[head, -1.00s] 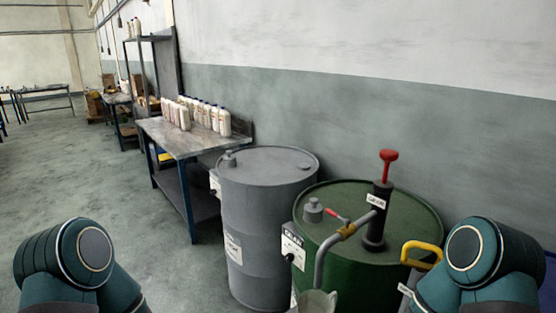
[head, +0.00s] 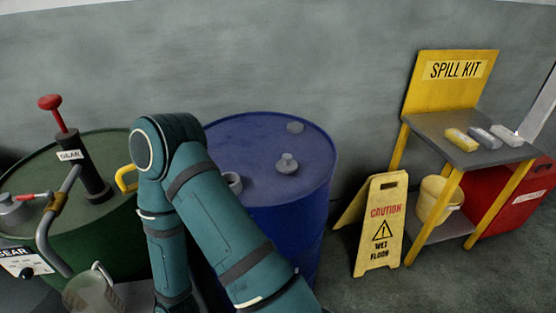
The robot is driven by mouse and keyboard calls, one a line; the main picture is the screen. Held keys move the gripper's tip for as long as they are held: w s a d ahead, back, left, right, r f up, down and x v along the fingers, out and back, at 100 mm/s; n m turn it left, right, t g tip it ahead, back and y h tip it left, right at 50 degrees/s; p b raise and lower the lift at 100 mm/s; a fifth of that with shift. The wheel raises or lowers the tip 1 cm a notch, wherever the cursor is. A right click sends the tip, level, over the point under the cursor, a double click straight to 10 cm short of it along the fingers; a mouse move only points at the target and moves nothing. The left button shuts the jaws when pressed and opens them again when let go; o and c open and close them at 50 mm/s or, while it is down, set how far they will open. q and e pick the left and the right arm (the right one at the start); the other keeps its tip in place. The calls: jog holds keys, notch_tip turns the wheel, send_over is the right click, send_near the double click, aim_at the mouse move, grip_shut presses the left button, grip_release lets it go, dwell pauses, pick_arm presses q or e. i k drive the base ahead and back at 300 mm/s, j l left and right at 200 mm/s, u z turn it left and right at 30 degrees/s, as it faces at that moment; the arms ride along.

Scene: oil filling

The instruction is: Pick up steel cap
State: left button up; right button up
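A grey metal cap (head: 287,164) with a raised knob sits on top of the blue drum (head: 265,150). A smaller, flatter grey fitting (head: 295,127) is behind it near the drum's back rim. A grey ring-shaped piece (head: 233,182) is at the drum's left, partly hidden by my arm. I cannot tell which of these is the steel cap. One of my arms crosses the middle of the view, in front of the blue drum. Neither gripper is in view.
A black hand pump with a red handle (head: 50,102) stands on the green drum, above a clear jug (head: 92,290). A yellow wet-floor sign (head: 382,225) and the spill kit table (head: 460,140) stand to the right. A bucket (head: 438,200) is under the table.

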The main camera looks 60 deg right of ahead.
aim_at(286, 165)
jog(key=z, duration=2.1)
jog(key=i+l+z, duration=0.15)
jog(key=z, duration=0.15)
